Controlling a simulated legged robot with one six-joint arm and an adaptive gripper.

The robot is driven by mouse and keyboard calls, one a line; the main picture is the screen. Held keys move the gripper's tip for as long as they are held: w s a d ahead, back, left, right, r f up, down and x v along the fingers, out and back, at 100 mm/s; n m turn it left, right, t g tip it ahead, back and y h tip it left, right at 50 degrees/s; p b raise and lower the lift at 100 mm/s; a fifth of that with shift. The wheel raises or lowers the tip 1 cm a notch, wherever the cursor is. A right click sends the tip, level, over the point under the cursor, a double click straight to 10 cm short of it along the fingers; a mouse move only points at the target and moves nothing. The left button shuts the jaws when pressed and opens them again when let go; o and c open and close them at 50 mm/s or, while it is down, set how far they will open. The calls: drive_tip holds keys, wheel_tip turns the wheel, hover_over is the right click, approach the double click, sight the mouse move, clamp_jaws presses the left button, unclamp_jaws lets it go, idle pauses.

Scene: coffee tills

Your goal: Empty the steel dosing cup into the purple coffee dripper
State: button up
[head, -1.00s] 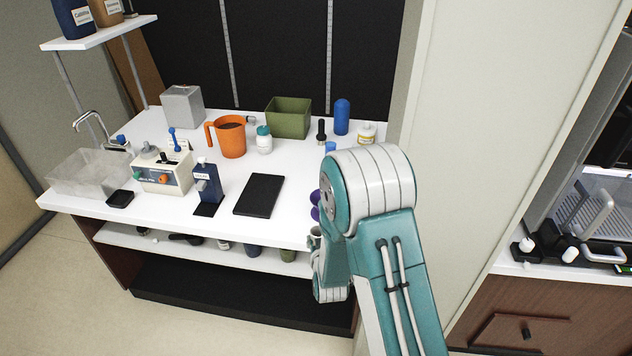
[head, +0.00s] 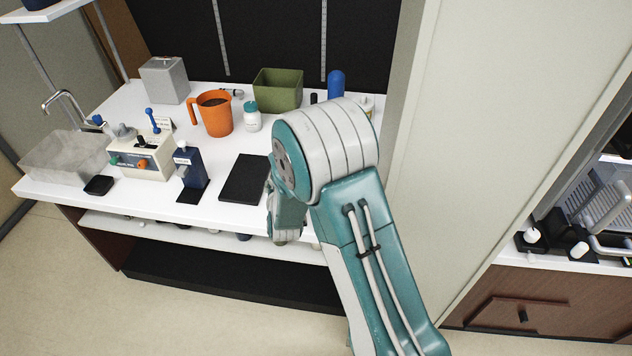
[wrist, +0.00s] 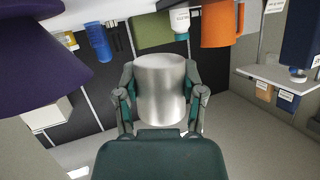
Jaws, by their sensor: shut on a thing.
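The steel dosing cup (wrist: 161,82) is in the middle of the wrist view, between the two fingers of my gripper (wrist: 162,97), which is shut on it. The wrist view is turned over, with the counter's things hanging from the top. I cannot see into the cup or tell what it holds. The purple coffee dripper (wrist: 38,62) is large and close at the upper left of the wrist view, apart from the cup. In the head view my arm hides the cup, the dripper and my fingers.
On the white counter stand an orange jug (head: 216,116), an olive bin (head: 277,91), a white jar with a teal cap (head: 252,120), a blue bottle (head: 335,84) and a dark flat pad (head: 243,180). A pale wall panel (head: 465,120) stands right of my arm.

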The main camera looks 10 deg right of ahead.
drive_tip(key=shift+d+r+m+y, duration=0.3)
drive_tip(key=shift+d+m+y, duration=0.3)
drive_tip(key=shift+d+m, duration=0.3)
drive_tip(key=d+r+m+y, duration=0.1)
drive_tip(key=r+m+t+y, duration=0.1)
drive_tip(key=m, duration=0.1)
drive_tip(key=d+r+m, duration=0.1)
drive_tip(key=m, duration=0.1)
drive_tip(key=shift+s+d+r+y, duration=0.2)
drive_tip(key=shift+d+y, duration=0.1)
drive_tip(key=shift+y, duration=0.1)
drive_tip(key=shift+f+m+t, duration=0.35)
drive_tip(key=shift+m+t, duration=0.05)
drive_tip(key=shift+m, duration=0.3)
drive_tip(key=shift+d+r+m+y, duration=0.1)
drive_tip(key=shift+r+m+y, duration=0.25)
drive_tip(key=shift+m, duration=0.35)
idle(0.6)
drive_tip(key=shift+d+r+m+t+y, duration=0.25)
drive_tip(key=shift+d+m+t, duration=0.15)
drive_tip(key=shift+d+m, duration=0.3)
idle(0.8)
drive_tip(key=shift+d+r+m+t, duration=0.1)
drive_tip(key=shift+r+m+t, duration=0.2)
drive_tip(key=shift+m, duration=0.5)
idle(0.6)
drive_tip(key=shift+d+f+m, duration=0.2)
drive_tip(key=shift+f+m, duration=0.4)
drive_tip(key=shift+m, duration=0.2)
idle(0.5)
